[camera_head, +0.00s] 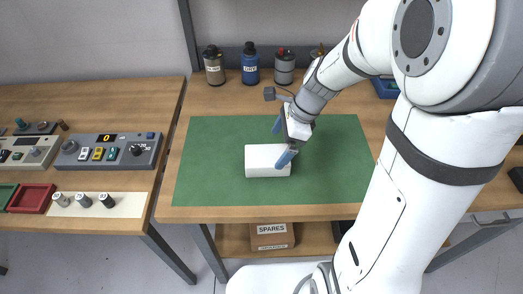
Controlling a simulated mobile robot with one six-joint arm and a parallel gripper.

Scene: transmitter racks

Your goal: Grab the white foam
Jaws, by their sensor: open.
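The white foam (262,163) is a pale block lying on the green mat (210,180) on the middle table. My gripper (282,143) is open, with its two blue fingers spread apart. One finger is over the right end of the foam, and the other is beyond the foam's far side, above the mat. The near finger hides part of the foam's right end. I cannot tell whether the finger touches the foam.
Bottles, including a blue one (250,64) and a grey one (284,67), stand along the table's back. A control panel (108,151) and a red tray (31,198) sit on the left table. A SPARES box (272,236) is on the lower shelf. The mat's left side is clear.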

